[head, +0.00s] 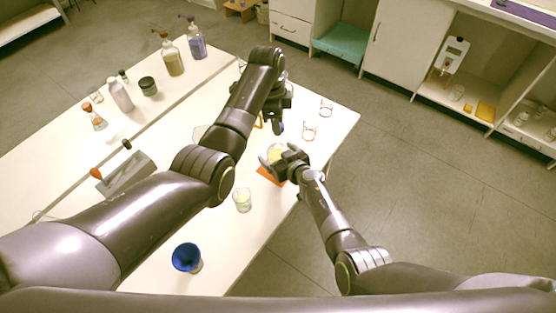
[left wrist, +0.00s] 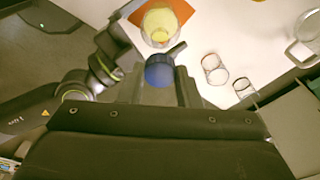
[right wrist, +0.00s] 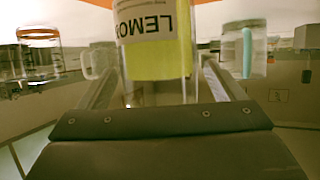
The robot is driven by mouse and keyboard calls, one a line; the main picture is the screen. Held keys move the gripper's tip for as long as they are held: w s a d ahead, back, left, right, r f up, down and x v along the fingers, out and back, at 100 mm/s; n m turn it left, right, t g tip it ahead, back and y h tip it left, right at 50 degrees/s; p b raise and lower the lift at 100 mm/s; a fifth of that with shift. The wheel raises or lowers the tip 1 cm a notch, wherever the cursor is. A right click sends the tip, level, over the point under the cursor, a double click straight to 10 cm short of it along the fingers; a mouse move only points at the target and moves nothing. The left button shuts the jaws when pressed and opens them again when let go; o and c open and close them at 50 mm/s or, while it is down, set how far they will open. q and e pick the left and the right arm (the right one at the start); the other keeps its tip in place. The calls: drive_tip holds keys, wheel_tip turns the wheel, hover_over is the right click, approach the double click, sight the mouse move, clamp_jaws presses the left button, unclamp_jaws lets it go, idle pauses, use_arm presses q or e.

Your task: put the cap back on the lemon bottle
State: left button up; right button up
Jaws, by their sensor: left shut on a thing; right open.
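The lemon bottle (right wrist: 156,45) has yellow contents and a label with "LEMO" readable, upside down in the right wrist view. It stands at the orange mat (head: 270,175); its yellow top (left wrist: 160,22) shows no cap in the left wrist view. My left gripper (head: 279,121) is shut on a blue cap (left wrist: 159,74), held above the table on the far side of the bottle in the head view. My right gripper (head: 273,160) is open, low, with its fingers (right wrist: 158,85) on either side of the bottle. Contact between fingers and bottle cannot be told.
Two small glass vessels (head: 326,106) (head: 309,133) stand near the table's right edge. A beaker with pale liquid (head: 242,200) and a blue cup (head: 187,257) stand nearer. Several bottles (head: 171,58) and a grey block (head: 126,176) are to the left.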

drive_tip(key=c, duration=1.5)
use_arm(q)
drive_tip(key=shift+f, duration=2.5)
drive_tip(key=shift+f, duration=0.85)
drive_tip(key=shift+f, duration=0.6)
use_arm(e)
clamp_jaws()
use_arm(q)
drive_tip(key=shift+m+g, duration=0.4)
drive_tip(key=shift+m, duration=3)
